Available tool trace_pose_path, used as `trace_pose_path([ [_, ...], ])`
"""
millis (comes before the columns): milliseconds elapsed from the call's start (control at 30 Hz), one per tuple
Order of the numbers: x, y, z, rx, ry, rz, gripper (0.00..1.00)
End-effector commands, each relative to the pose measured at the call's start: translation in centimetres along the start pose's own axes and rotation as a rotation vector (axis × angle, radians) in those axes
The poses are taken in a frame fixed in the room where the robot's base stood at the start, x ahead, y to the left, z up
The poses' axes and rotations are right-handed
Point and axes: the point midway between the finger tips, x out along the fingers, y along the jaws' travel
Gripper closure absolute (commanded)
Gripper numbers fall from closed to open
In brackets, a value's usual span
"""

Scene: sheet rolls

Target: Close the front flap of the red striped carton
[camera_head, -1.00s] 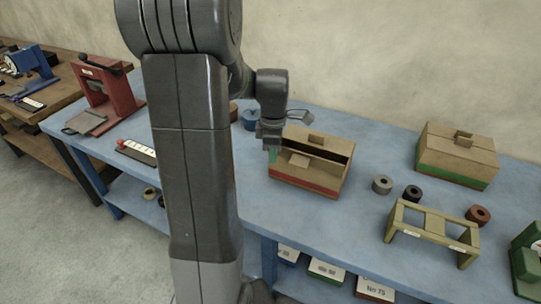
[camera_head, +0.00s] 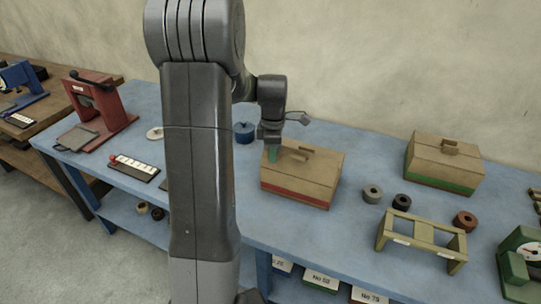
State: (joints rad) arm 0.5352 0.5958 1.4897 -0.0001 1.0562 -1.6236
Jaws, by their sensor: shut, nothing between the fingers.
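The red striped carton (camera_head: 301,183) stands on the blue bench right of my arm column. It is brown with a red band low on its front. Its top now looks covered, with a handle tab near the middle; whether the front flap lies fully flat is too small to tell. My gripper (camera_head: 272,156) is shut and empty, pointing down at the carton's left top edge. Its greenish fingertips are at or just above the flap; I cannot tell if they touch it.
A green striped carton (camera_head: 443,164) stands at the back right. A red press (camera_head: 100,108) and a blue roll (camera_head: 243,132) are to the left.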

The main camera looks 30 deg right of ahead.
Motion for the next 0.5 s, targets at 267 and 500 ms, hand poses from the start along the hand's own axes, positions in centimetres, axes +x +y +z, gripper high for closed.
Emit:
trace_pose_path([
  [267, -0.3, 1.6, 0.6, 0.0, 0.0, 0.0, 1.0],
  [500, -0.4, 2.9, 1.1, -0.001, 0.0, -0.001, 1.0],
])
